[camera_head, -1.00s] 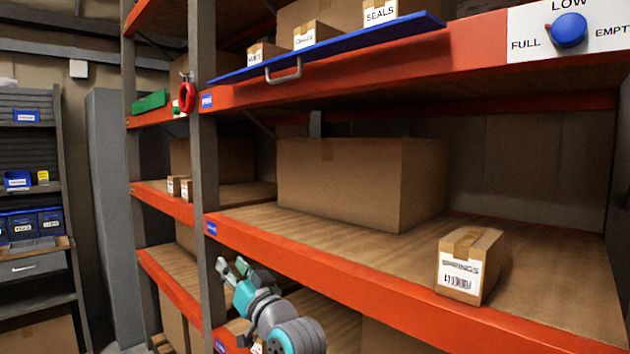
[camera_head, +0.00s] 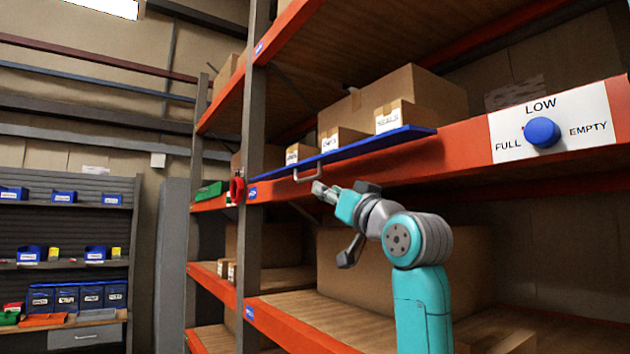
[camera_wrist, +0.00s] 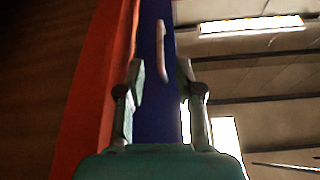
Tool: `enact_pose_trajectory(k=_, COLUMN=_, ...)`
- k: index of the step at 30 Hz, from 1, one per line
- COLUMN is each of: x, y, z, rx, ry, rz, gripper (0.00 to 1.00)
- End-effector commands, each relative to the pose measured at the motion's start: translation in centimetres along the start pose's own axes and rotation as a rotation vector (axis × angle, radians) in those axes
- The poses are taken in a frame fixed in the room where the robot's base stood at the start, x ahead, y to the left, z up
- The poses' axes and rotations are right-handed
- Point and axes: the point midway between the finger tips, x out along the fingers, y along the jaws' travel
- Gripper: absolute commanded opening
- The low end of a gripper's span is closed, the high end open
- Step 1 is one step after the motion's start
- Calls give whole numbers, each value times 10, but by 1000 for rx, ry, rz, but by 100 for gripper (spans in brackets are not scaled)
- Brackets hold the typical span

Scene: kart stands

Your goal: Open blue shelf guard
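The blue shelf guard (camera_head: 360,149) is a long flat blue panel along the orange edge of the upper shelf, jutting out in front of small boxes. A pale U-shaped handle (camera_head: 308,175) hangs from its front edge. In the wrist view, the guard (camera_wrist: 150,28) is a blue strip and the handle (camera_wrist: 164,50) stands ahead of and between my fingertips. My gripper (camera_wrist: 160,72) is open, with nothing between its fingers. In the head view, my gripper (camera_head: 322,190) is just below and right of the handle. Contact cannot be told.
Small labelled boxes (camera_head: 343,137) stand behind the guard. A LOW/FULL/EMPTY panel with a blue knob (camera_head: 542,132) is on the beam to the right. Open space lies left, before the bin shelves.

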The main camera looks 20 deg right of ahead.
Motion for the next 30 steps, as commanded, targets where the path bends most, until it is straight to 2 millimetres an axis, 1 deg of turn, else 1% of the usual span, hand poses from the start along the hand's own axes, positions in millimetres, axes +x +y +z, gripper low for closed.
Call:
enact_pose_trajectory(k=5, x=24, y=-1, z=0, rx=1, ry=-1, rz=-1, gripper=35)
enact_pose_trajectory(k=12, x=67, y=-1, z=0, rx=1, ry=0, rz=-1, gripper=35)
enact_pose_trajectory(k=18, x=92, y=0, z=0, rx=0, ry=0, rz=0, gripper=35)
enact_pose_trajectory(k=24, x=102, y=0, z=0, rx=1, ry=0, rz=0, gripper=35)
enact_pose_trajectory(k=30, x=103, y=0, z=1, rx=0, ry=1, rz=0, gripper=35)
